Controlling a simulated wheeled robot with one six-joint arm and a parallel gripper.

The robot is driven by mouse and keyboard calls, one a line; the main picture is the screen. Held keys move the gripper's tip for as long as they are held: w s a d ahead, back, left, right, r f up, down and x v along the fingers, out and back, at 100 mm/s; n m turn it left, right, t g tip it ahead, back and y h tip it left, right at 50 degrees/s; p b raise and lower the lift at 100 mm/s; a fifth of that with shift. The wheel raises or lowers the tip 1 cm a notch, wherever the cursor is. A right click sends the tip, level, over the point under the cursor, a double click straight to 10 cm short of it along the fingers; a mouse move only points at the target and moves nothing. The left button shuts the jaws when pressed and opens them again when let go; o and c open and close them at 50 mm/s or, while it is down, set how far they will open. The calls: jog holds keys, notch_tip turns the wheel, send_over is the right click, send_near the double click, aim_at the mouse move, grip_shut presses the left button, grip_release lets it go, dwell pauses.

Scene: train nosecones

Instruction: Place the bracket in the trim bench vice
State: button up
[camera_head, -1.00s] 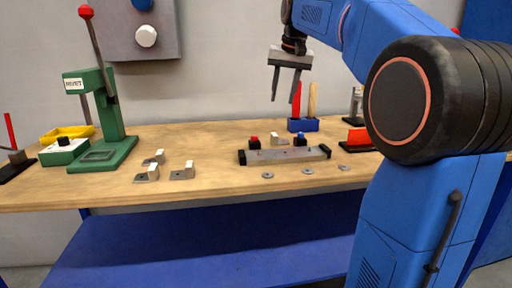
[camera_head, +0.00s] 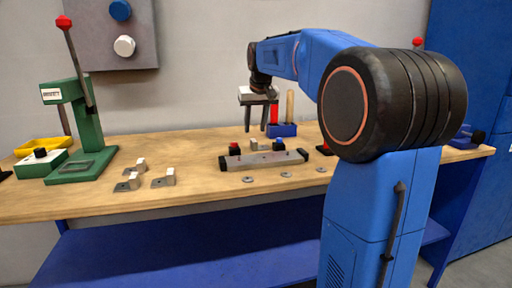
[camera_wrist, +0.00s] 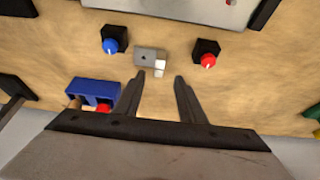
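A small grey bracket with a white block (camera_wrist: 154,59) lies on the bench below my gripper, between a blue knob and a red knob. In the head view this bracket (camera_head: 266,146) is partly hidden behind a long grey bar fixture. My gripper (camera_wrist: 159,74) is open and empty, its fingertips just short of the bracket in the wrist view. In the head view my gripper (camera_head: 256,128) hangs fingers down over the back of the bench. A blue device (camera_head: 466,136) at the bench's right end may be the vice; I cannot tell for sure.
Several similar brackets (camera_head: 163,178) lie at the front left, near a green press (camera_head: 90,135). The bar fixture (camera_head: 262,160) and washers (camera_head: 287,175) are in front. A blue holder (camera_head: 283,131) with upright handles stands beside my gripper. My arm hides part of the right bench.

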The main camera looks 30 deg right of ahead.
aim_at(254, 140)
jog(key=shift+x, duration=3.1)
jog(key=shift+s, duration=0.1)
jog(key=shift+c, duration=0.3)
grip_shut()
